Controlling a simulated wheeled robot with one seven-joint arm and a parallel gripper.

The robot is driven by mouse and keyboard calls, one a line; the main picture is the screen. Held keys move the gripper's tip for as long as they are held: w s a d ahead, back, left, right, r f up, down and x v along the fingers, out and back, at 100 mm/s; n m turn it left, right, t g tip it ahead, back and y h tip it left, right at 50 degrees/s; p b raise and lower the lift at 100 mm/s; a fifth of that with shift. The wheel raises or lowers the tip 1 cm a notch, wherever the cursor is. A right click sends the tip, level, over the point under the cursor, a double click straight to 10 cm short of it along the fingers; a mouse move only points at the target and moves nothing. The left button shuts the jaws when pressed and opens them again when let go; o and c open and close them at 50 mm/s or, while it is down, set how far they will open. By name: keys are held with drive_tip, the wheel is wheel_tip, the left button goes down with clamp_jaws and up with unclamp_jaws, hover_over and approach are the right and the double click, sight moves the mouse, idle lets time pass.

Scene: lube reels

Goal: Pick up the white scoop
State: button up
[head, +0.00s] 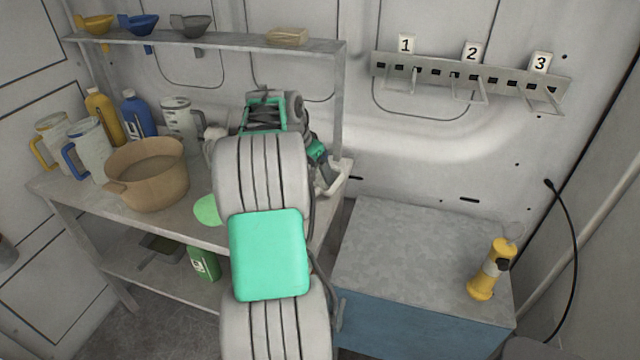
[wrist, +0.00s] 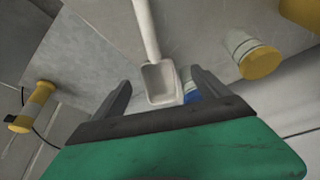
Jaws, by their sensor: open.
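The white scoop (wrist: 160,82) shows in the wrist view, its bowl between my gripper's fingers and its handle running up to the top edge. In the head view a pale piece that looks like the scoop (head: 341,174) is at the right end of the workbench (head: 60,192), partly hidden by my arm. My gripper (wrist: 160,79) is open, with one dark finger on each side of the bowl. I see no clear contact between the fingers and the scoop. In the head view the fingers are mostly hidden.
Left on the bench are a tan pot (head: 147,178), pitchers (head: 88,150), and yellow (head: 102,115) and blue bottles (head: 137,117). A shelf (head: 230,42) with funnels runs above. Right of the bench, a blue cabinet (head: 410,240) carries a yellow lamp-like object (head: 489,270); much of its top is clear.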

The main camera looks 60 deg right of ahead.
sight(325, 189)
drive_tip(key=x, duration=0.2)
drive_tip(key=p+x, duration=0.1)
drive_tip(key=x, duration=0.5)
drive_tip(key=shift+s+d+p, duration=0.25)
drive_tip(key=shift+s+p, duration=0.05)
drive_tip(key=shift+p, duration=0.05)
drive_tip(key=shift+r, duration=0.1)
drive_tip(key=c, duration=1.5)
drive_tip(key=shift+o, duration=0.2)
